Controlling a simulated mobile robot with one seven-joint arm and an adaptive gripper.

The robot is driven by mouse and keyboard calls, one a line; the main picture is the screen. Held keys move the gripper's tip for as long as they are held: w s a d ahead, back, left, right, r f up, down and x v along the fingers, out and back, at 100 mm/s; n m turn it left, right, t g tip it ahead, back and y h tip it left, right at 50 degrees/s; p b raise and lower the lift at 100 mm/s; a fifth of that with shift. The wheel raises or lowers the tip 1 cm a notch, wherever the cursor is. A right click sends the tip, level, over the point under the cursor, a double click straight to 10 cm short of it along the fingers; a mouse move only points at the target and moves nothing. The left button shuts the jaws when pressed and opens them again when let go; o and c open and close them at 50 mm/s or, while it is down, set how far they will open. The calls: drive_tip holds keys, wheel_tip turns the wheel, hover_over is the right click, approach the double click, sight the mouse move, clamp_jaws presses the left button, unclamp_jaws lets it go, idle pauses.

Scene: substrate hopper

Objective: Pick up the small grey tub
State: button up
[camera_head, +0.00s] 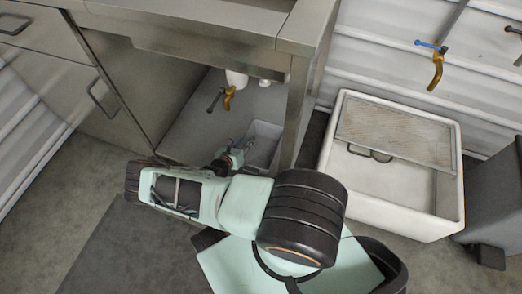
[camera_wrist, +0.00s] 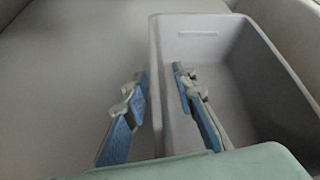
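The small grey tub (camera_head: 266,139) stands on the floor of the steel cabinet's open bay, and my arm hides part of it in the head view. In the wrist view the tub (camera_wrist: 197,34) is an empty, open box with its left wall running between my fingers. My gripper (camera_wrist: 158,88) is open, with one blue-padded finger outside the tub's left wall and the other over its inside. There appears to be a gap between the fingers and the wall. In the head view my gripper (camera_head: 238,148) is small and partly hidden at the tub's left side.
The steel cabinet (camera_head: 205,45) has a side panel and a post close around the bay. A tap with a yellow spout (camera_head: 229,97) hangs above the tub. A white sink (camera_head: 391,205) with a grate stands at the right. Bare floor (camera_head: 75,190) lies at the left.

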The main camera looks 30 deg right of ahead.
drive_tip(key=shift+c, duration=0.6)
clamp_jaws()
drive_tip(key=shift+r, duration=0.15)
